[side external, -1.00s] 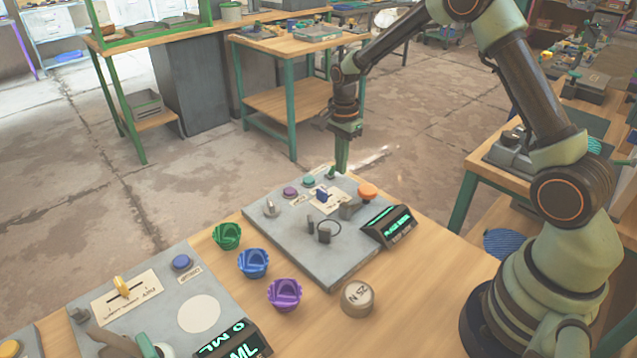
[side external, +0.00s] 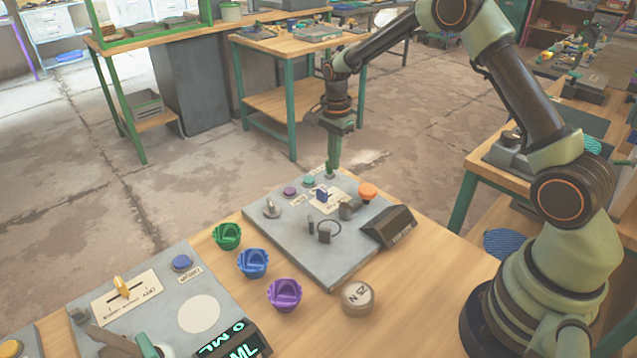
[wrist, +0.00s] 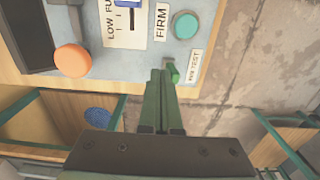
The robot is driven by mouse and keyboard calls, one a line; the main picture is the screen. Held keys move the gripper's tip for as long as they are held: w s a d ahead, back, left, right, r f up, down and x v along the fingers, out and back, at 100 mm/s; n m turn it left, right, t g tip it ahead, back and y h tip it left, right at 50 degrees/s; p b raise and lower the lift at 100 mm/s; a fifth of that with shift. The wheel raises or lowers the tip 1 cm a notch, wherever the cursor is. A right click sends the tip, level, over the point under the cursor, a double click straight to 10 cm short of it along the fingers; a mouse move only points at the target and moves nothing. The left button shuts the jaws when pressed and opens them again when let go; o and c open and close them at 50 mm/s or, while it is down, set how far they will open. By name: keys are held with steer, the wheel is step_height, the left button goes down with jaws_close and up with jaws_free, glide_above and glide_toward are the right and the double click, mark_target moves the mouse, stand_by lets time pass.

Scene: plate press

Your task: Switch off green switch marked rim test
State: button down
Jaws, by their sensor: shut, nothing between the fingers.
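The green switch (wrist: 173,73) is a small lever at the edge of the grey panel (wrist: 208,15), beside a white label (wrist: 193,66) that appears to read "RIM TEST". My gripper (wrist: 160,74) is shut and empty, its fingertips just left of the switch in the wrist view. I cannot tell whether they touch it. In the side view my gripper (side external: 331,173) points down at the panel's far corner and mostly hides the switch. The panel's display (side external: 389,227) is dark.
An orange button (side external: 367,190), a purple button (side external: 290,192) and a teal button (side external: 309,181) stand on the same panel. Green (side external: 227,236), blue (side external: 253,263) and purple (side external: 285,294) cups stand left of it. A round "25 N" weight (side external: 358,298) sits in front.

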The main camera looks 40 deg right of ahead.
steer(key=shift+w, duration=0.1)
steer(key=shift+r, duration=0.15)
step_height(320, 180, up, 7)
steer(key=s, duration=0.1)
stand_by(0.8)
steer(key=shift+s, duration=0.15)
steer(key=s+a+r+n+t, duration=0.35)
steer(key=s+r+n, duration=0.45)
steer(key=r, duration=0.3)
steer(key=s+a+r+n+t, duration=0.1)
steer(key=s+a+n+t, duration=0.1)
steer(key=s+n, duration=0.8)
steer(key=shift+s+a+r, duration=0.15)
steer(key=shift+s+a, duration=0.7)
steer(key=shift+s, duration=0.05)
